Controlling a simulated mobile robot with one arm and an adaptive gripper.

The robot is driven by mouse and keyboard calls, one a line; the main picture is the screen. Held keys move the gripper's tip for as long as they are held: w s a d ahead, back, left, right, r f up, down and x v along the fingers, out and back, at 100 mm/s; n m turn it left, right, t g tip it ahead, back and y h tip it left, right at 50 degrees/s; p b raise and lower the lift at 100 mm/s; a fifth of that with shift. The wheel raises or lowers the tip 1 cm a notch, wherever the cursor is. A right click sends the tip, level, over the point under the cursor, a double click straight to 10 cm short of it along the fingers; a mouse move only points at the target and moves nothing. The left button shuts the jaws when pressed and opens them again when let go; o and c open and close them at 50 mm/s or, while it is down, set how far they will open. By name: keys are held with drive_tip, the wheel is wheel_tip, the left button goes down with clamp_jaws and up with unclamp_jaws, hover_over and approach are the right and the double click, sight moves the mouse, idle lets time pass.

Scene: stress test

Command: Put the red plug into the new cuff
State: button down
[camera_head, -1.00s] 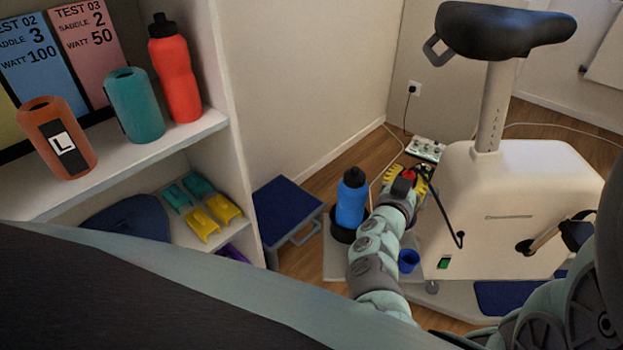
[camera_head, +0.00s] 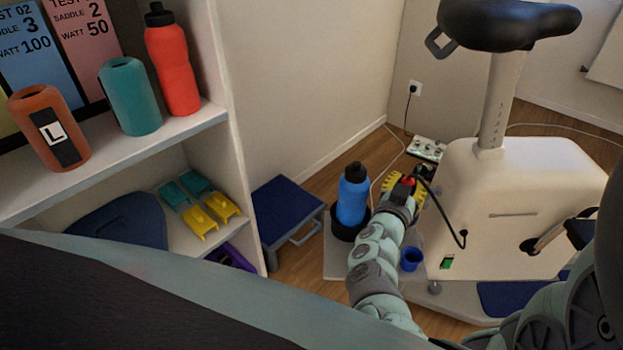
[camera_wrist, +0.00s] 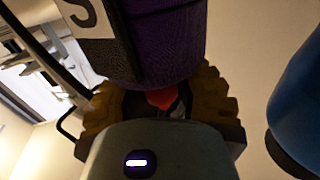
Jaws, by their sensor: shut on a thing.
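My gripper (camera_head: 405,186) has yellow fingers and is shut on the red plug (camera_head: 408,181), low beside the white exercise bike. A black cable (camera_head: 441,207) runs from the plug area to the bike's side. In the wrist view the red plug (camera_wrist: 163,97) shows between the yellow fingers, partly hidden by my wrist. A purple cuff (camera_wrist: 165,45) with a dark strip and a light label bearing a black mark looms close, just past the plug. I cannot tell whether plug and cuff touch. This cuff does not clearly show in the head view.
A grey-green box (camera_head: 427,148) lies behind. Shelves at left hold an orange cuff (camera_head: 36,120), a teal cuff (camera_head: 130,100) and a red bottle (camera_head: 173,70).

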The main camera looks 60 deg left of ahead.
drive_tip(key=c, duration=0.7)
unclamp_jaws()
drive_tip(key=shift+o, duration=0.2)
drive_tip(key=v, duration=1.2)
